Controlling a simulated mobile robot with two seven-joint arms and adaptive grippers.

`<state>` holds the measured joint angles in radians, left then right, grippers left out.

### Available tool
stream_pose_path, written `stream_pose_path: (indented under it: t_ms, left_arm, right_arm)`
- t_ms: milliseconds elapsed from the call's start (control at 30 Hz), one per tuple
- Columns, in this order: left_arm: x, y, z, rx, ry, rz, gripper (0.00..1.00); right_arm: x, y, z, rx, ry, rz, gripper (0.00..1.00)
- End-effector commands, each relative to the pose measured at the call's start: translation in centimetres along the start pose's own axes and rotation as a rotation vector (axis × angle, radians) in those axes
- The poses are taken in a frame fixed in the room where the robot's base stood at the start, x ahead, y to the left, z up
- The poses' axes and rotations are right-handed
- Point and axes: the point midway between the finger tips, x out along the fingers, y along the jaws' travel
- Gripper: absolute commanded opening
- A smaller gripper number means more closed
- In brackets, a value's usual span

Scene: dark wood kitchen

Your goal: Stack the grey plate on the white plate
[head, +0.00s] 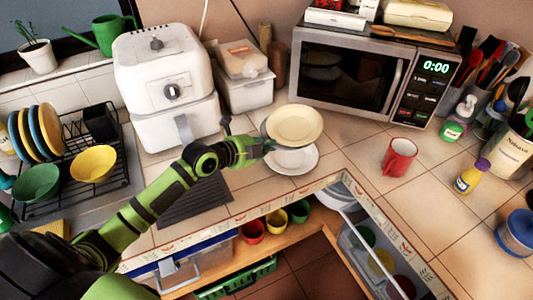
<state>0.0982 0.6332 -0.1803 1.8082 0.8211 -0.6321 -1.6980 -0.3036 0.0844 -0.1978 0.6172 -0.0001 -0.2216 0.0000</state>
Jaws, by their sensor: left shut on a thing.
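My left gripper (262,147) is shut on the left edge of a plate and holds it above the counter. This plate (296,124) looks cream on its upper face, with a greyish edge showing at its left; I take it as the grey plate. The white plate (297,162) lies flat on the tiled counter just below and in front of it. The raised plate hides the back part of the white plate. I see a gap between the two at the front, but contact at the back is hidden. My right gripper is not in view.
A microwave (340,72) stands behind the plates and a white air fryer (165,80) to the left. A red mug (398,157) is on the right. A dish rack (72,168) holds plates and bowls at far left. Open drawers (385,250) lie below the counter edge.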

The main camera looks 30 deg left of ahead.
Motion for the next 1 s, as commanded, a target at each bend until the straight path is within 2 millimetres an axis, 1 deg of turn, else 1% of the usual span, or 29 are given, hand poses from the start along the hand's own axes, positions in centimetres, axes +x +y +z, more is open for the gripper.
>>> stream_pose_path:
  t_ms: [67,300,367,667,900,933,967,1000]
  left_arm:
    - [0.0,0.0,0.3,-0.001,-0.001,-0.008,0.0]
    - [1.3,2.7,0.5,-0.004,-0.002,-0.008,0.0]
    - [1.5,3.2,0.5,-0.001,-0.003,-0.008,0.0]
    - [1.7,3.5,0.5,0.001,-0.002,-0.01,0.0]
    - [1.9,4.0,0.5,0.003,-0.002,-0.009,0.0]
    - [1.9,4.4,0.5,0.001,-0.001,-0.001,0.13]
    - [1.9,4.3,0.5,0.0,-0.001,-0.001,0.25]
    - [1.9,4.3,0.5,0.0,-0.001,-0.001,0.32]
  right_arm:
    - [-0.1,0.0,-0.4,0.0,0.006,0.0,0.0]
    - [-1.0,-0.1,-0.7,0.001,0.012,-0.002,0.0]
    - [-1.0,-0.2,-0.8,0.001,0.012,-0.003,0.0]
    - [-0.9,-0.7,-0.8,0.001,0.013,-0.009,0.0]
    - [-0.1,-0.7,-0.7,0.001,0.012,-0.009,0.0]
    - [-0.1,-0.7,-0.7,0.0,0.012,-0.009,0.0]
    - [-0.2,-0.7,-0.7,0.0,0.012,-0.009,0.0]
    - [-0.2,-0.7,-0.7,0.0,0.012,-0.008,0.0]
